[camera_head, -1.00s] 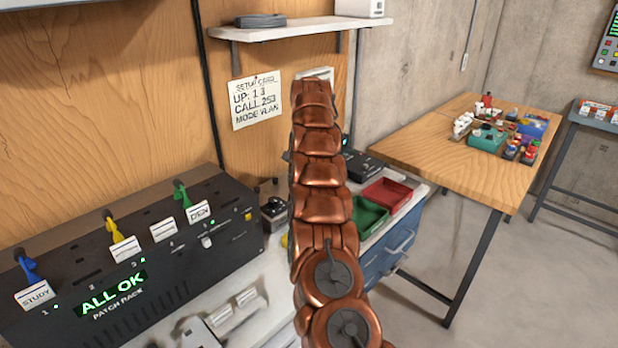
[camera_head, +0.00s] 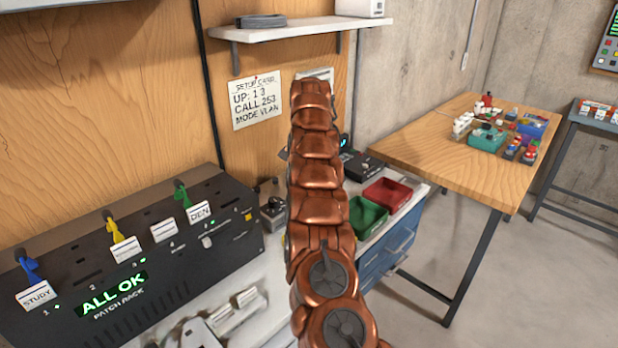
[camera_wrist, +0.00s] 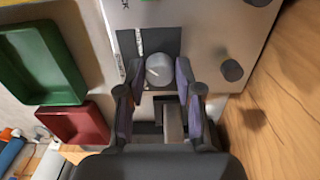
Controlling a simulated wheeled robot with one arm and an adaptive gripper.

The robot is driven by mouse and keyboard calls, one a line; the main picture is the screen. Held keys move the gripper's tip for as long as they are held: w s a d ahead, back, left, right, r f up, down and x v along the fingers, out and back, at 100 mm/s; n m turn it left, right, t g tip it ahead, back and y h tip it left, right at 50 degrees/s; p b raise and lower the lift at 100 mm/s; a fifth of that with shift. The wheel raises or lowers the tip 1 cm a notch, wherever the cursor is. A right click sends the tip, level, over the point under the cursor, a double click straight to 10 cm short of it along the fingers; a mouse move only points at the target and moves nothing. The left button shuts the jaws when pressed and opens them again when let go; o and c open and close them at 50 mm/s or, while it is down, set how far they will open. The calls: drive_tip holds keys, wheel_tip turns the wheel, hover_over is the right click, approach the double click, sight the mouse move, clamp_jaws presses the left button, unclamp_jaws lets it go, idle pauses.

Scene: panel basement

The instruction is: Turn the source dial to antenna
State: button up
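The source dial appears to be the round grey knob (camera_wrist: 158,70) with a pale pointer line, on a dark patch of a grey panel (camera_wrist: 200,35) in the wrist view. Its labels are too small or cut off to read. My gripper (camera_wrist: 160,90) is open, with one finger on each side of the picture just below the knob. I cannot tell whether either finger touches it. In the head view my own arm hides the gripper and the dial.
A green tray (camera_head: 367,217) and a red tray (camera_head: 387,191) lie beside the work spot. Another dark knob (camera_wrist: 232,70) stands on the panel's right. A patch rack (camera_head: 130,260) reads ALL OK. A setup card (camera_head: 257,102) hangs on the wall.

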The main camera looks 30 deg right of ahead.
drive_tip(key=o, duration=0.3)
